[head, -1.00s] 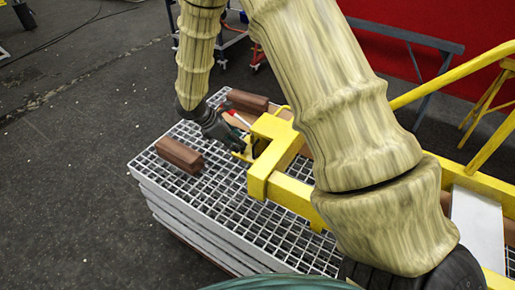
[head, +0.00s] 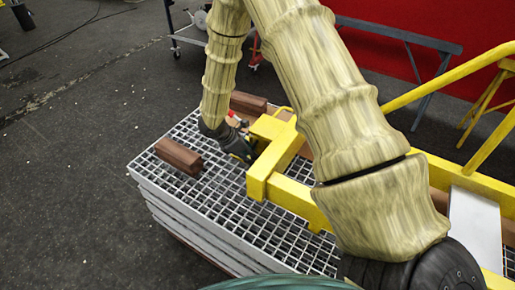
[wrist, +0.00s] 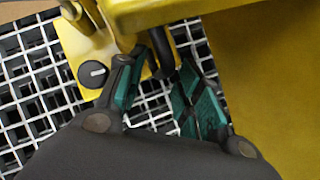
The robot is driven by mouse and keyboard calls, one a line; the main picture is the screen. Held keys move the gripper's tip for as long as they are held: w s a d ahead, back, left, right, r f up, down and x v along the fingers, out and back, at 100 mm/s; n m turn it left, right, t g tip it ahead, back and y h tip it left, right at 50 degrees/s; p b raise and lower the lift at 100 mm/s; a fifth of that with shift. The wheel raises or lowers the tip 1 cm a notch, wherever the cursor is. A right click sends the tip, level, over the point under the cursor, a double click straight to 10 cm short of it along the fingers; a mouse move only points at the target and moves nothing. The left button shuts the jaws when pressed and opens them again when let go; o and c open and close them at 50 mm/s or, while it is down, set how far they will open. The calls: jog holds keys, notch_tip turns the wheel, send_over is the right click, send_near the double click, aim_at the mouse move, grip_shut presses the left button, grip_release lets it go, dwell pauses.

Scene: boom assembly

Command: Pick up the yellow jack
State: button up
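The yellow jack, as far as I can tell, is the small yellow body (wrist: 73,42) with a round black knob (wrist: 92,74) in the upper left of the wrist view. A dark curved part, perhaps its handle, shows beyond the fingertips. My gripper (wrist: 155,85) has its two green-padded fingers apart, with a gap between them. The fingertips are close to the yellow and dark parts, but I cannot tell whether they touch. In the head view my gripper (head: 248,152) is beside the yellow boom end and mostly hides the jack.
The large yellow boom frame (head: 291,193) lies right of my gripper, very close. Brown wooden blocks (head: 178,156) rest on the stacked grey grating (head: 225,218). A grey trestle (head: 400,37) stands by the red wall.

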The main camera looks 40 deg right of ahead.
grip_shut()
jog(key=shift+w+r, duration=0.1)
dwell(0.4)
jog(key=shift+r, duration=0.15)
